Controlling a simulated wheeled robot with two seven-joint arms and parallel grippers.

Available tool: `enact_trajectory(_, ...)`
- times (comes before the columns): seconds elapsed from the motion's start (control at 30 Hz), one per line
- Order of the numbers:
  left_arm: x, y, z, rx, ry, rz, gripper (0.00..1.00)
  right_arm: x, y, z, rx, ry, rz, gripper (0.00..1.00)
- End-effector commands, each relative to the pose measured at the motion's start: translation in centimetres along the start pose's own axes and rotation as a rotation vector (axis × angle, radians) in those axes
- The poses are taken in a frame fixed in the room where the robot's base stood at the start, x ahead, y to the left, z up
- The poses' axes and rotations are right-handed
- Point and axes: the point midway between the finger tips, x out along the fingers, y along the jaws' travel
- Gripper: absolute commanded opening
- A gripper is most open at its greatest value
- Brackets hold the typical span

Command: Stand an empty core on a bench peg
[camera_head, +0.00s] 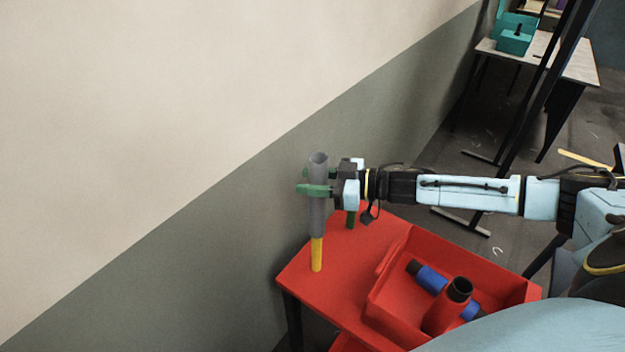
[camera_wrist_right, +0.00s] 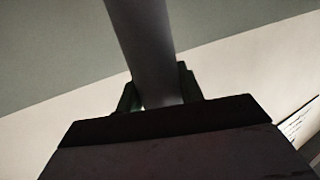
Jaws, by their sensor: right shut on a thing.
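A grey empty core (camera_head: 317,212), a hollow tube open at the top, stands upright in my right gripper (camera_head: 314,189). The green fingers are shut on it at about mid-height. A yellow peg (camera_head: 316,256) rises from the red bench (camera_head: 345,260) directly below the core in line with it. The core's lower end meets the visible part of the peg; I cannot tell whether it is around the peg's top or only in front of or above it. In the right wrist view the core (camera_wrist_right: 146,50) runs between the two fingers. My left gripper is out of view.
A dark green peg (camera_head: 351,219) stands behind, near my right wrist. A red tray (camera_head: 395,292) on the bench holds a blue and black tube (camera_head: 430,279) and a red cone-like piece (camera_head: 447,308). A wall stands close on the left. A far table (camera_head: 571,62) carries teal boxes.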

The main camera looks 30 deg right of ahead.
Motion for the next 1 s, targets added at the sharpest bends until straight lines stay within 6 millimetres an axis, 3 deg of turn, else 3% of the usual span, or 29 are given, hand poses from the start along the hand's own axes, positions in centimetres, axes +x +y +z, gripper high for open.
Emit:
enact_trajectory(0.27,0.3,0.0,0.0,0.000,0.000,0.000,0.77,0.1,0.0,0.5,0.000,0.001,0.000,0.10)
enact_trajectory(1.0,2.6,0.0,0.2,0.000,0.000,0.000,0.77,0.6,0.0,4.2,0.000,0.001,0.000,0.10)
